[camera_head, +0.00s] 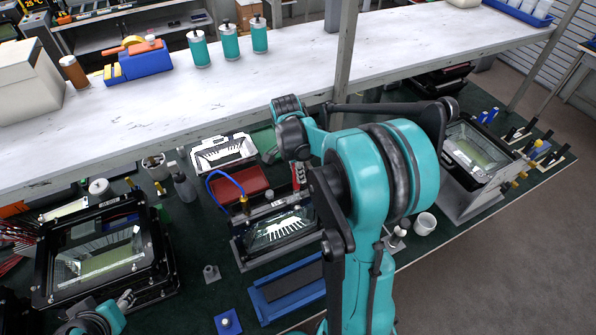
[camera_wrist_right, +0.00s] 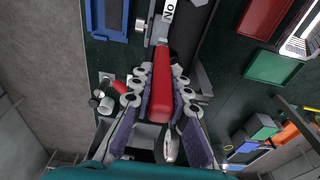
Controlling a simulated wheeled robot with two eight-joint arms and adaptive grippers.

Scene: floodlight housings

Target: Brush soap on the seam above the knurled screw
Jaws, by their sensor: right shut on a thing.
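My right gripper (camera_head: 298,178) is above the back edge of the middle floodlight housing (camera_head: 262,243). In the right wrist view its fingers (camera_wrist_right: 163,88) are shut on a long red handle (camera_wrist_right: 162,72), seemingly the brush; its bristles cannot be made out. The seam is not discernible. My left gripper (camera_head: 126,298) is small at the lower left, its opening unclear.
Other housings stand at left (camera_head: 160,262) and right (camera_head: 470,205). A red tray (camera_head: 240,184) and white-framed part (camera_head: 222,153) lie behind the middle one; a blue tray (camera_head: 287,296) lies in front. A white cup (camera_head: 425,223) stands right. A white shelf (camera_head: 230,90) spans the back.

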